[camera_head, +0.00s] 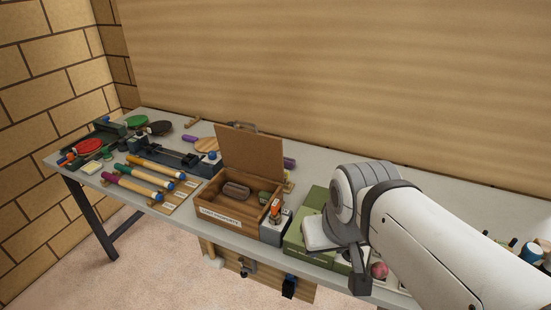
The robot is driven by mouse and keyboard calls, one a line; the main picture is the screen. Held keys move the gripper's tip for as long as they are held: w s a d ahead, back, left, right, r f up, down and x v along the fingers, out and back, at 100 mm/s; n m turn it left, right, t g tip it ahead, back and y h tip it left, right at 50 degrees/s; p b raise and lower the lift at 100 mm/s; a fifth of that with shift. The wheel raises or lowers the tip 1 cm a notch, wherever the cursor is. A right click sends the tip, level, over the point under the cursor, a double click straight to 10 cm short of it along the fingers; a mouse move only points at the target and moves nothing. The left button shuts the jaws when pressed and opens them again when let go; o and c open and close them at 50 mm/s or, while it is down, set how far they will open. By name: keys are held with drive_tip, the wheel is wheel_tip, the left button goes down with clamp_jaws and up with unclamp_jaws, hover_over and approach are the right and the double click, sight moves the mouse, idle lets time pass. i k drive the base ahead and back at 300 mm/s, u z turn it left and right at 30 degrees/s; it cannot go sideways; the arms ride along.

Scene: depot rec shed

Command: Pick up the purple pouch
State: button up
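A small dark purple item (289,163) shows just right of the raised lid of a wooden box, partly hidden by it; I cannot tell whether it is a pouch. Inside the open box (228,222) lies a brownish-mauve oblong item (236,190), with a greenish item (264,197) to its right. My gripper (358,282) is at the end of my white arm, low in front of the table's right part, right of the box and apart from it. Its fingers are not clear, and I see nothing held.
The grey table (450,192) runs along a wooden wall. Paddles, including a red one (89,146), and several colored-handled tools (139,187) crowd its left part. A green box (308,222) stands right of the wooden box, partly covered by my arm. Small items (530,250) stand at far right.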

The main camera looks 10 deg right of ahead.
sight(288, 163)
drive_tip(key=z, duration=0.85)
drive_tip(key=k, duration=0.1)
drive_tip(key=u, duration=3)
drive_tip(key=i, duration=1.95)
drive_tip(key=z, duration=4)
drive_tip(key=i, duration=0.4)
drive_tip(key=u, duration=0.3)
